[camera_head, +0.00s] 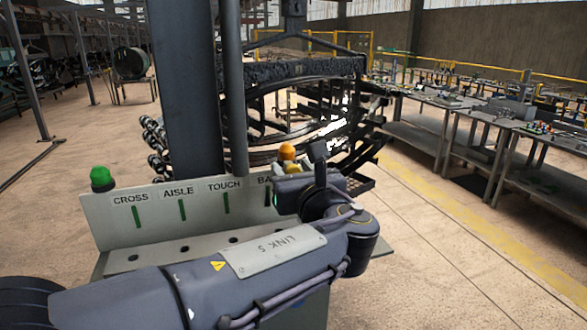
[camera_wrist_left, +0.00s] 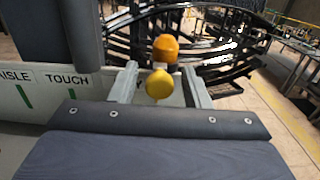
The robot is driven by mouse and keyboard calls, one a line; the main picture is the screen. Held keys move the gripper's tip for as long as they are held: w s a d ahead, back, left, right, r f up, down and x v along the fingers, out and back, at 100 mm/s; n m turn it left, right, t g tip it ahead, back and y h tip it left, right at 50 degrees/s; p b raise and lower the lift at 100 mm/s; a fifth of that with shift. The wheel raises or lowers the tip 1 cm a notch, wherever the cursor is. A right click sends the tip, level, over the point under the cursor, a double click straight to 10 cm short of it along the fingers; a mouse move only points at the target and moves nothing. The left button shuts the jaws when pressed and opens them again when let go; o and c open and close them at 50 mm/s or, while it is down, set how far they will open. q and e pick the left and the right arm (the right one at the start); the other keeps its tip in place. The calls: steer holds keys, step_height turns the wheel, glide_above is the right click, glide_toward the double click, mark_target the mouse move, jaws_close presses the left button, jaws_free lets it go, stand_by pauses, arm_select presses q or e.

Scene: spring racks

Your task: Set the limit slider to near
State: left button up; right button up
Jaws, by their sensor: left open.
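A grey control panel (camera_head: 150,204) carries the labels CROSS, AISLE, TOUCH and a partly hidden one starting "BA", each above a green slot. No label reading limit or near shows. In the left wrist view, a round yellow knob (camera_wrist_left: 159,85) lies between the two pale fingers of my left gripper (camera_wrist_left: 161,70). The gripper is open, with a gap on both sides of the knob. An orange dome (camera_wrist_left: 166,46) stands just behind the knob; it also shows in the head view (camera_head: 287,151). My left arm hides the panel's right part. My right gripper is not in view.
A green dome (camera_head: 102,177) tops the panel's left end. A dark upright column (camera_head: 190,90) stands close behind the panel. Curved black springs (camera_head: 300,110) hang behind it. Workbenches (camera_head: 490,130) stand at the right. The floor between is open.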

arm_select(q)
jaws_close()
steer(key=shift+a, duration=0.1)
steer(key=shift+s+a+b, duration=0.2)
steer(key=shift+s+a, duration=0.05)
steer(key=shift+a, duration=0.4)
steer(key=shift+s+a+b, duration=0.15)
steer(key=shift+s+a, duration=0.05)
steer(key=shift+a, duration=0.4)
steer(key=shift+c, duration=1.6)
jaws_free()
steer(key=o, duration=0.3)
steer(key=shift+s+a, duration=0.1)
steer(key=shift+a, duration=0.1)
steer(key=shift+d, duration=0.1)
